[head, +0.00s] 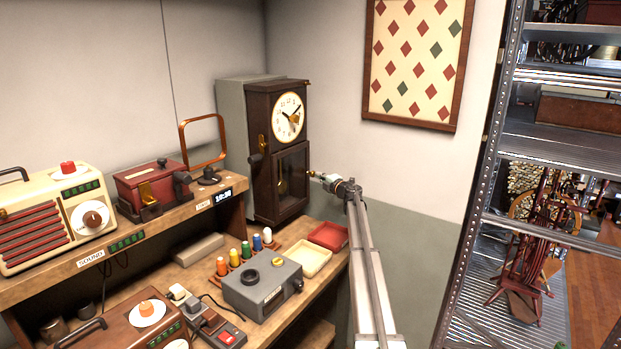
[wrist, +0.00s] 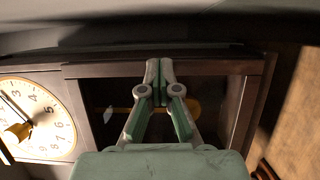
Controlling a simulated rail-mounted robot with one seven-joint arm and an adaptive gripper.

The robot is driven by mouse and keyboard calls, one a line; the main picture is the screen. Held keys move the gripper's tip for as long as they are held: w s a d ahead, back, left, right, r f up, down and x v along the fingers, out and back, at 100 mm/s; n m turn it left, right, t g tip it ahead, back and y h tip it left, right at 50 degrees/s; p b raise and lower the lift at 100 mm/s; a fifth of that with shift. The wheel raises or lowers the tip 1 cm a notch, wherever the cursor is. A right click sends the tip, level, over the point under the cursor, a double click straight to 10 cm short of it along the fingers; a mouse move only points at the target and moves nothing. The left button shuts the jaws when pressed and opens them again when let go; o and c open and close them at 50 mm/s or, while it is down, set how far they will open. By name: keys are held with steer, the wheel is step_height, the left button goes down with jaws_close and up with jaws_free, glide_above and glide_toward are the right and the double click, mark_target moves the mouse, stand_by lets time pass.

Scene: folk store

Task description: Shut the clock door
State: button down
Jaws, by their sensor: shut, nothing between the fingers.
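In the wrist view the dial (wrist: 35,118) is at left and the door frame (wrist: 105,70) spans the middle. My gripper (wrist: 160,68) is shut and empty over the frame's upper edge. I cannot tell whether it touches, or whether a small gap remains at the door.
A cream radio (head: 60,222), a red box (head: 150,185) and a copper-coloured frame (head: 184,142) stand left on the shelf. A grey box (head: 262,290), coloured spools and trays (head: 328,236) sit below the clock. A metal rack (head: 480,150) stands at right.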

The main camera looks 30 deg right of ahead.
steer(key=shift+w+r, duration=0.2)
steer(key=shift+w, duration=0.1)
steer(key=shift+s, duration=0.1)
